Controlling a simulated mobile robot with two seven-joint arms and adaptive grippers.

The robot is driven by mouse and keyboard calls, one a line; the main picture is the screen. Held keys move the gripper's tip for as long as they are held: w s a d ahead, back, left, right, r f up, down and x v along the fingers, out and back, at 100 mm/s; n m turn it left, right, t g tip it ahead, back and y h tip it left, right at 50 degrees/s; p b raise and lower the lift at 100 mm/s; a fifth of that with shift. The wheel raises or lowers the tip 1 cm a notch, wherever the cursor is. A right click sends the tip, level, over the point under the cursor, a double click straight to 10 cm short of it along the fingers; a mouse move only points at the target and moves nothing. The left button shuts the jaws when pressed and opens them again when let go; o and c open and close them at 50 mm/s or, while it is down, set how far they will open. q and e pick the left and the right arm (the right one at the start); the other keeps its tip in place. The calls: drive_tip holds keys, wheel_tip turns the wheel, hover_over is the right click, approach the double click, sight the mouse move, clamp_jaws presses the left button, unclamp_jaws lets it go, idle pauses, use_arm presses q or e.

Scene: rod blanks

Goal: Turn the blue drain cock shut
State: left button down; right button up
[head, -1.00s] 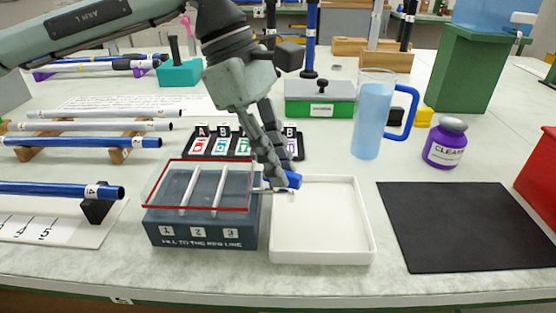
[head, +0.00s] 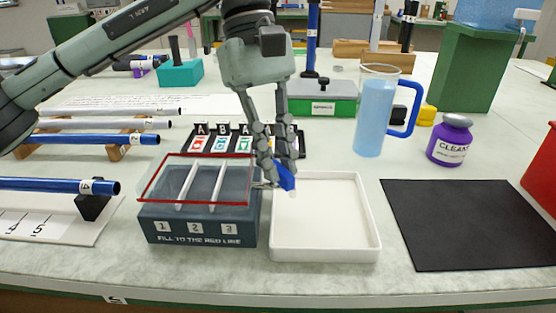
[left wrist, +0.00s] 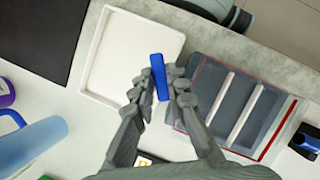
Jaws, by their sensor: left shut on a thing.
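The blue drain cock (head: 286,178) sits at the right side of the grey trough (head: 200,227), above the left edge of the white tray (head: 326,255). Its handle is tilted in the head view. In the left wrist view the blue handle (left wrist: 159,76) lies between the fingertips, nearly upright in the picture. My left gripper (head: 276,174) points down and is shut on the handle; its fingers hide part of it. The trough has three numbered compartments and a red line around its clear upper part. My right gripper is not in view.
The white tray looks empty. A black mat (head: 470,225) lies to the right. A blue pitcher (head: 369,120) and a purple jar (head: 450,140) stand behind. A blue rod (head: 50,185) lies on a support at the left. A card rack (head: 215,140) stands behind the trough.

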use_arm(q)
drive_tip(key=shift+m+y, duration=0.4)
drive_tip(key=shift+m, duration=0.5)
drive_tip(key=shift+r+m+g+y, duration=0.15)
drive_tip(key=shift+m+g+y, duration=0.15)
drive_tip(key=shift+m, duration=0.5)
drive_tip(key=shift+a+m+y+p, duration=0.1)
drive_tip(key=shift+m+y+p, duration=0.3)
drive_tip(key=shift+m+p, duration=0.45)
drive_tip(key=shift+m, duration=0.65)
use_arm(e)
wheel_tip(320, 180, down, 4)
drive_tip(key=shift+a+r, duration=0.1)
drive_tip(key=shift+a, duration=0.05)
use_arm(q)
drive_tip(key=c, duration=1.5)
unclamp_jaws()
drive_tip(key=shift+c, duration=0.2)
